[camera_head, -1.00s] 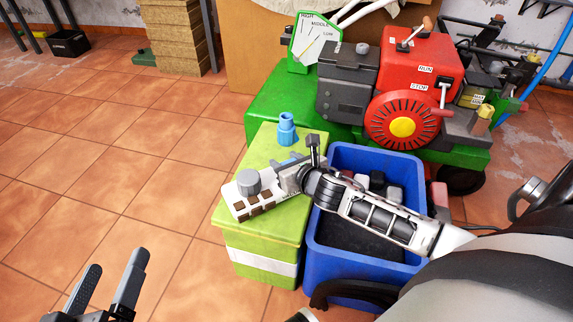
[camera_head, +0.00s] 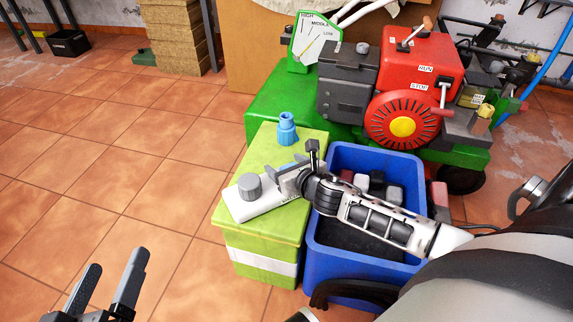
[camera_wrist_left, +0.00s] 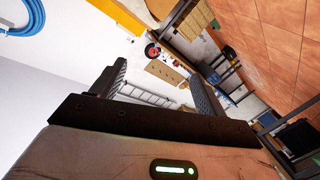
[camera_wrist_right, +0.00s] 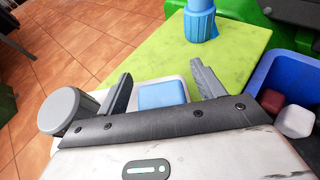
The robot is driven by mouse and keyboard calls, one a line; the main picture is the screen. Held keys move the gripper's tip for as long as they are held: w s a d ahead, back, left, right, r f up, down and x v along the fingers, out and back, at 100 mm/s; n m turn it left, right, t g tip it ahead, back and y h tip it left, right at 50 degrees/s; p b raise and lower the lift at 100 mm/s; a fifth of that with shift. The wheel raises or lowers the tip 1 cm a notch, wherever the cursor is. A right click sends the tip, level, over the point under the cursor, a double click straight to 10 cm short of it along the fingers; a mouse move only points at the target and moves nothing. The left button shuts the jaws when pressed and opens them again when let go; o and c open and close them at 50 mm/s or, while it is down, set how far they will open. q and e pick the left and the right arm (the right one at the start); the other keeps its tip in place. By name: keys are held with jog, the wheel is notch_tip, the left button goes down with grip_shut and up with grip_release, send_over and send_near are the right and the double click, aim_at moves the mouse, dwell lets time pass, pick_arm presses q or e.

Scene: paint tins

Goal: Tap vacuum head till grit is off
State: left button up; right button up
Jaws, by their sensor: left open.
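The vacuum head (camera_head: 265,201) is a white flat body with a grey round stub (camera_head: 250,186). It is at the lime-green box's top (camera_head: 262,150), near its front edge; I cannot tell if it touches. No brown patches show on its visible face; its underside is hidden. In the right wrist view the stub (camera_wrist_right: 64,111) is at left and a blue block (camera_wrist_right: 162,95) on the head sits between the fingers. My left gripper (camera_head: 114,268) is open and empty, low over the floor at left.
A blue fitting (camera_head: 287,130) stands on the lime box behind the head. A blue bin (camera_head: 375,152) with dark contents is right of it, under my right arm. A red engine (camera_head: 425,70) on a green base is behind.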

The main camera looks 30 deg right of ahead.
jog(key=shift+s, duration=0.1)
jog(key=shift+s+r, duration=0.15)
jog(key=shift+s, duration=0.1)
jog(key=p+v, duration=0.1)
jog(key=v, duration=0.1)
jog(key=shift+s+r+p, duration=0.2)
jog(key=shift+s+p, duration=0.1)
jog(key=shift+p, duration=0.05)
jog(key=shift+p+v, duration=0.45)
jog(key=shift+v, duration=0.65)
pick_arm(q)
jog(key=m+y+p, duration=0.1)
jog(key=a+f+g+y+p, duration=0.1)
jog(key=shift+s+a+f+m+p, duration=0.2)
jog(key=shift+a+f+m+p, duration=0.05)
jog(key=shift+m+p, duration=0.15)
pick_arm(e)
jog(key=v, duration=1)
jog(key=shift+s, duration=0.2)
